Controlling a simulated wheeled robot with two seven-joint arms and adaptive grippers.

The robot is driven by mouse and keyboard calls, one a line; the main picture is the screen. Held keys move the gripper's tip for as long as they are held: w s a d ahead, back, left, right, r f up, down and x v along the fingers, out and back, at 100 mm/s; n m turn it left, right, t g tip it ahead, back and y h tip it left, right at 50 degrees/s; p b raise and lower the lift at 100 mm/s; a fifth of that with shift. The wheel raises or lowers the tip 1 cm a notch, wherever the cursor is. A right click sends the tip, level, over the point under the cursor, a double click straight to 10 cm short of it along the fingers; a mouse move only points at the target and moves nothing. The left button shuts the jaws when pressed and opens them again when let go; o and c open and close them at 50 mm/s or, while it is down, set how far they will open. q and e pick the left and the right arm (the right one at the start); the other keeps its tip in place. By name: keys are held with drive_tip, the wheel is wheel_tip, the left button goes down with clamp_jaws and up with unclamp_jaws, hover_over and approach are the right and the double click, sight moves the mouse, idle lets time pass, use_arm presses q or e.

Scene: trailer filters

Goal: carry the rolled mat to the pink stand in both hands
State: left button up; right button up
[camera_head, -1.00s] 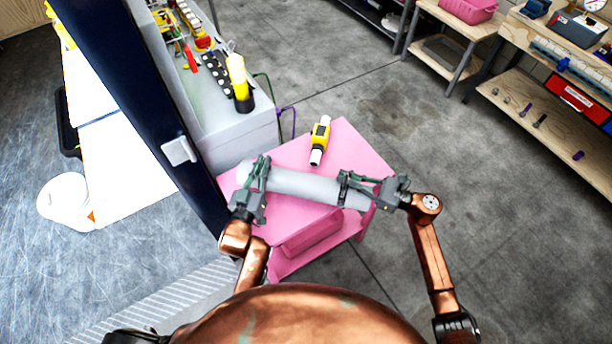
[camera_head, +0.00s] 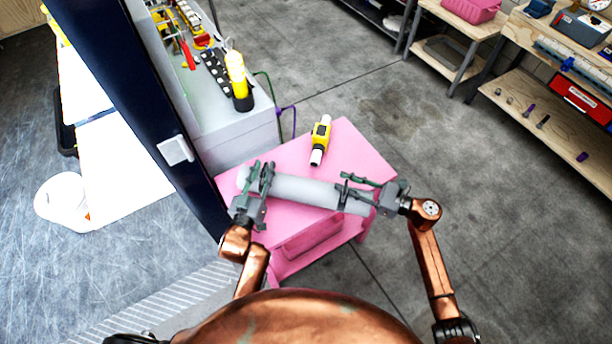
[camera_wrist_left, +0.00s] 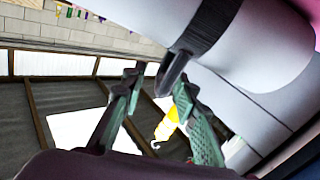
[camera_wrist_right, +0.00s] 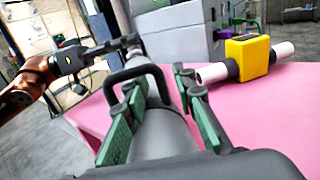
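The rolled mat (camera_head: 305,190) is a grey cylinder lying along the top of the pink stand (camera_head: 345,150), and appears to rest on it. My left gripper (camera_head: 262,170) is at the mat's left end with its fingers spread. In the left wrist view a dark strap (camera_wrist_left: 205,30) crosses the mat (camera_wrist_left: 260,50) just beyond the open fingertips. My right gripper (camera_head: 346,187) is over the mat's right part, fingers apart. In the right wrist view its fingers stand either side of a black handle (camera_wrist_right: 150,72) on the mat (camera_wrist_right: 165,130). Contact beneath the mat is hidden.
A yellow tool with white ends (camera_head: 320,140) lies on the stand behind the mat. A grey cabinet (camera_head: 240,135) with a yellow bottle (camera_head: 237,75) stands behind left. A dark post (camera_head: 140,110) is close to my left arm. Open floor lies to the right.

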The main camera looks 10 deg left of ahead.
drive_tip(key=shift+s+d+f, duration=0.1)
drive_tip(key=shift+s+d, duration=0.05)
drive_tip(key=shift+d, duration=0.4)
use_arm(q)
drive_tip(key=s+a, duration=0.1)
drive_tip(key=s, duration=1)
drive_tip(key=shift+s, duration=0.3)
use_arm(e)
drive_tip(key=v, duration=1.1)
use_arm(q)
drive_tip(key=shift+s+f, duration=0.1)
